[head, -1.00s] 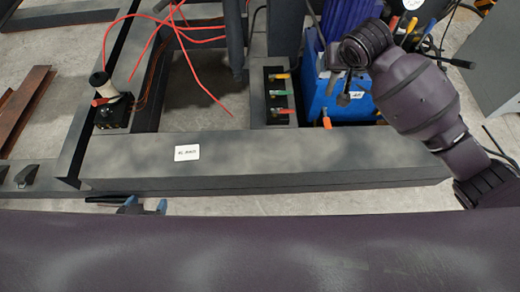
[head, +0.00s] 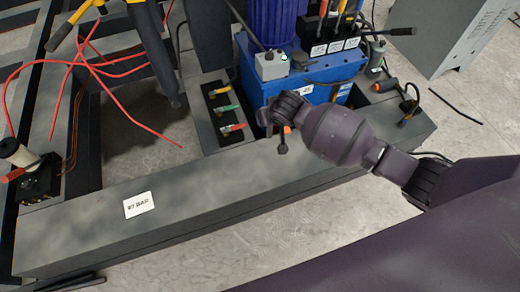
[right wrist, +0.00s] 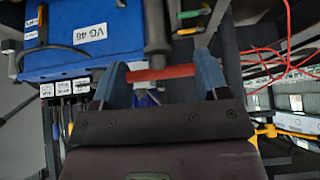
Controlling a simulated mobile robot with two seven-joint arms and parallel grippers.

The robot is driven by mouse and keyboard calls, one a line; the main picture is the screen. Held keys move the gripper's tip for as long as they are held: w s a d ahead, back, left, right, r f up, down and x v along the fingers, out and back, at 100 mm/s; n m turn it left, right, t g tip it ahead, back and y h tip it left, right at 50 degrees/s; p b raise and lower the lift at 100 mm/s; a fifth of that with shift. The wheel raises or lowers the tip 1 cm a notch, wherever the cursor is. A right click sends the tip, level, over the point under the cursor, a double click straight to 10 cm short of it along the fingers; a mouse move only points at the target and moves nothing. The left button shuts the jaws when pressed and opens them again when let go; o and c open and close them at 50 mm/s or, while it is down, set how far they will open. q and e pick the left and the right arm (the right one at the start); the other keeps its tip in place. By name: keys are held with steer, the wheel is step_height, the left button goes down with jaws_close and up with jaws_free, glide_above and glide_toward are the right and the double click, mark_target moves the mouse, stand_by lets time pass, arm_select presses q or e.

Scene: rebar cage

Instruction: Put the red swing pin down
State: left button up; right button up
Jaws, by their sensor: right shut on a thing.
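In the right wrist view my right gripper (right wrist: 161,76) has two blue fingers with the red swing pin (right wrist: 160,73) lying across between them; it is shut on the pin. The pin is a short red bar, held in front of dark machine parts. In the head view my right arm reaches in from the right, its dark wrist over the frame beam near the blue tank; the fingers and pin cannot be made out there. My left gripper is not in view.
A blue power unit (head: 345,76) with labelled levers stands behind the wrist. A black valve block (head: 225,112) with coloured handles is left of it. A dark grey beam (head: 190,203) with a white label runs across the front. Red cables (head: 95,68) lie at the left.

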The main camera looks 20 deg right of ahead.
step_height(320, 180, down, 12)
steer(key=b, duration=0.4)
steer(key=shift+f, duration=0.15)
arm_select(q)
steer(key=b, duration=0.1)
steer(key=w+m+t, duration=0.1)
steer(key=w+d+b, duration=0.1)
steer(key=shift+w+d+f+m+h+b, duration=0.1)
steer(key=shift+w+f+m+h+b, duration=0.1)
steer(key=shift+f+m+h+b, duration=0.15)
arm_select(e)
step_height(320, 180, down, 6)
steer(key=shift+r, duration=0.2)
steer(key=shift+f, duration=0.1)
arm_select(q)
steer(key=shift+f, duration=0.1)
arm_select(e)
steer(key=o, duration=1.4)
